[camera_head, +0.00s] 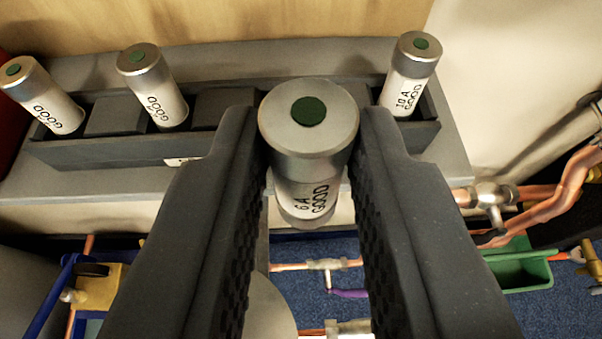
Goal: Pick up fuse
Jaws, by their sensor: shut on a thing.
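My gripper (308,165) is shut on a fuse (309,125), a silver-capped cylinder with a green dot on top and a white label reading "6 A GOOD". The fuse is upright between the two dark fingers, in front of and apart from the grey holder (110,150) as far as I can tell. Three other fuses stand in the holder: one at the far left (42,95), one left of centre (152,86) and one marked "10 A GOOD" at the right (411,73). Part of the holder behind my gripper is hidden.
The holder sits on a grey shelf (455,165) against a wooden wall (230,20). Copper pipes with valves (490,195) run at the right and below. A green bin (522,268) stands on the blue floor at the lower right. A blue-framed object (50,295) is at the lower left.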

